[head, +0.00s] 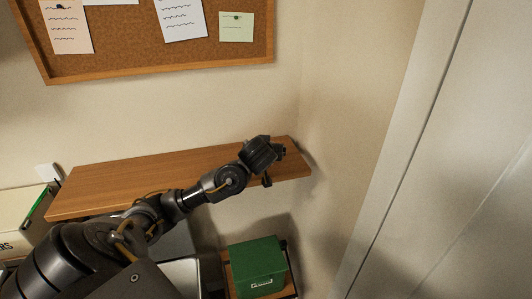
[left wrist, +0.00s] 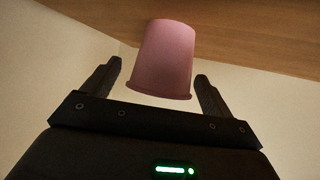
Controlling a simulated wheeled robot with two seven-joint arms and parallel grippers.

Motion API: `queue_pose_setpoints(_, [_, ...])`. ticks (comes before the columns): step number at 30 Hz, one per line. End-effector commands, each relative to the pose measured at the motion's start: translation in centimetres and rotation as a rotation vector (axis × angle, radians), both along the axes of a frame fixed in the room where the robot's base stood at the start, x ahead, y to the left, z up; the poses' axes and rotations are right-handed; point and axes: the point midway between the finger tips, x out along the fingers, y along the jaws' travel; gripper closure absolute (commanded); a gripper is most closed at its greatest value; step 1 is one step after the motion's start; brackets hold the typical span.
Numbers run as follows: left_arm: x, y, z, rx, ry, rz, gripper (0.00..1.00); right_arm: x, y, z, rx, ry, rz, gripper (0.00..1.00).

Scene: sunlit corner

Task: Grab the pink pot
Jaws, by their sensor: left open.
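The pink pot (left wrist: 163,58) shows in the left wrist view, between the two fingers of my left gripper (left wrist: 157,72). In this view its wider rim points down the picture and its narrower end lies against the wooden shelf at the top. The fingers are apart, one on each side of the pot, and I see no clear contact. In the head view my left gripper (head: 273,166) is over the right end of the wooden shelf (head: 150,172). The pot cannot be made out there; the gripper and wrist seem to hide it. My right gripper is not in view.
A green box (head: 256,266) stands below the shelf's right end. A white binder or box (head: 20,222) is at the left. A cork board (head: 160,45) with notes hangs above. The wall corner and a pale panel (head: 450,160) are to the right.

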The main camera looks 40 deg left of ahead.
Motion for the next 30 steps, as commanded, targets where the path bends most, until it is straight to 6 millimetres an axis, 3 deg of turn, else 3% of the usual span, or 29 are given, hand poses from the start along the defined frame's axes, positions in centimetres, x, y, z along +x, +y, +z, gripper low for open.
queue_pose_setpoints(8, [0.28,0.15,-0.23,0.0,0.0,-0.001,0.14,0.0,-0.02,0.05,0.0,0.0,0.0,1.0])
queue_pose_setpoints(19, [0.25,0.15,-0.21,0.0,0.0,-0.001,0.6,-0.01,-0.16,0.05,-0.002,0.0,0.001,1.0])
queue_pose_setpoints(30, [0.28,0.13,0.08,0.0,-0.001,-0.002,0.6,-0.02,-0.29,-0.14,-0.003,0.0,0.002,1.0])
